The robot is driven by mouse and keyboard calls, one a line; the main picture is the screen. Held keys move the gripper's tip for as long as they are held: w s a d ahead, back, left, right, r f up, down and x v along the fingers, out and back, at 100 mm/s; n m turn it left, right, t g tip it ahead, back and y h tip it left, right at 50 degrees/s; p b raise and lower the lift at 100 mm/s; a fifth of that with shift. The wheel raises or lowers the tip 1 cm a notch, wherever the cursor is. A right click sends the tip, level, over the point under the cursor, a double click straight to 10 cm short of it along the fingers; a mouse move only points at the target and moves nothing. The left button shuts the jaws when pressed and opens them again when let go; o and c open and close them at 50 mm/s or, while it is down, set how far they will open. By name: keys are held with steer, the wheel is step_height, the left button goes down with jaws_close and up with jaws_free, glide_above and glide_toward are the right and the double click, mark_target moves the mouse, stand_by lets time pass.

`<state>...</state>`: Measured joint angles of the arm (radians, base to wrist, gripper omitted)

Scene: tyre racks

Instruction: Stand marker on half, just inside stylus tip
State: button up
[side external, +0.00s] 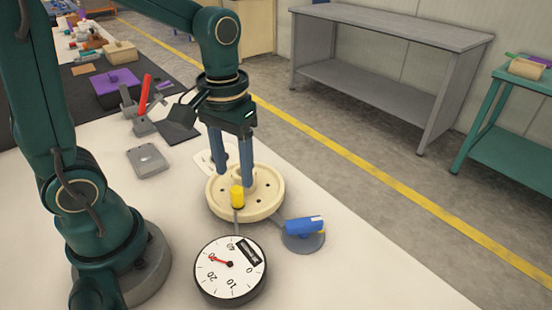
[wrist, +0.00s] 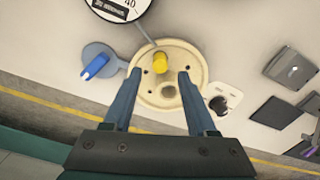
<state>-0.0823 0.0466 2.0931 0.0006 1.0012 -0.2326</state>
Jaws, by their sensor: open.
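A yellow cylinder (side external: 237,196), which looks like the marker, stands on the round cream disc (side external: 219,207) near its rim. It also shows in the wrist view (wrist: 160,62). The thin grey stylus (side external: 236,228) runs from the white dial gauge (side external: 231,269) to the disc's rim, and the cylinder is just inward of its end. Whether they touch is unclear. My gripper (side external: 232,178) is low over the disc, its two blue fingers apart. In the wrist view my gripper (wrist: 160,72) has its fingertips on either side of the cylinder with clear gaps.
A blue lever on a round grey base (side external: 303,240) is right of the disc. A white plate (wrist: 224,98) with a dark round part lies close to the disc. A grey block (side external: 147,160) and a red-handled clamp (side external: 145,105) stand behind.

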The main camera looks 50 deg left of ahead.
step_height(320, 180, up, 7)
steer(key=m+t, duration=0.4)
steer(key=t, duration=0.2)
glide_toward(235, 190)
steer(key=shift+s+d+r, duration=0.1)
steer(key=shift+d+r, duration=0.8)
steer(key=shift+r, duration=0.15)
